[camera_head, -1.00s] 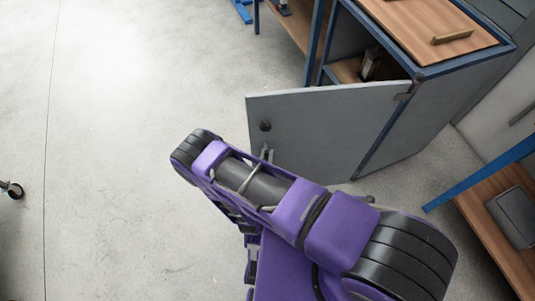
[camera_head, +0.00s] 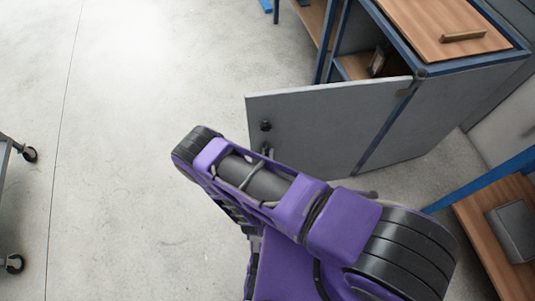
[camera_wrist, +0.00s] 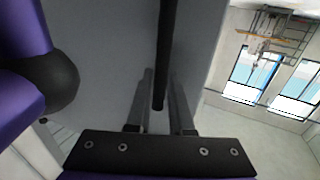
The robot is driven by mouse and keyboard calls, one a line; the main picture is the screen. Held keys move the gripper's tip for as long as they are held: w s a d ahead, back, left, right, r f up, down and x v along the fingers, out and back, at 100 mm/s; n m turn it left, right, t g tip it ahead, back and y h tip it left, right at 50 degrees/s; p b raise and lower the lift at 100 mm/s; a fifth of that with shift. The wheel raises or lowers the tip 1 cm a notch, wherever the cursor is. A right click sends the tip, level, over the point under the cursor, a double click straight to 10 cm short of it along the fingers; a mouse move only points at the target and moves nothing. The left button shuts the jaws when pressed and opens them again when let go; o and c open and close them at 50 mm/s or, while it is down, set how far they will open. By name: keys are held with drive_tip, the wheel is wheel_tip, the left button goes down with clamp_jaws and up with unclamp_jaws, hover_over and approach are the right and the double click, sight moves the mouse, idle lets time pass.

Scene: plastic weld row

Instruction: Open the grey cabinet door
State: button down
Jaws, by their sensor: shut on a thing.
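The grey cabinet door (camera_head: 320,125) stands swung well out from the grey cabinet (camera_head: 425,120), and part of the inside shows behind it. A black knob (camera_head: 266,125) sits near the door's free edge. In the wrist view, the dark bar handle (camera_wrist: 167,45) runs down between the two fingers of my gripper (camera_wrist: 161,85), with the grey door face (camera_wrist: 105,50) behind it. My gripper is shut on the handle. In the head view, my purple arm hides the gripper and the door's lower left part.
A dark object (camera_head: 377,62) stands inside. A wooden shelf with a grey case (camera_head: 515,230) is at the lower right. A wheeled trolley (camera_head: 12,205) is at the left edge. Floor between is clear.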

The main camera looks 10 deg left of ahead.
drive_tip(key=shift+d, duration=0.15)
drive_tip(key=c, duration=1.1)
unclamp_jaws()
drive_tip(key=shift+s, duration=0.1)
drive_tip(key=s, duration=1.7)
drive_tip(key=shift+s, duration=0.15)
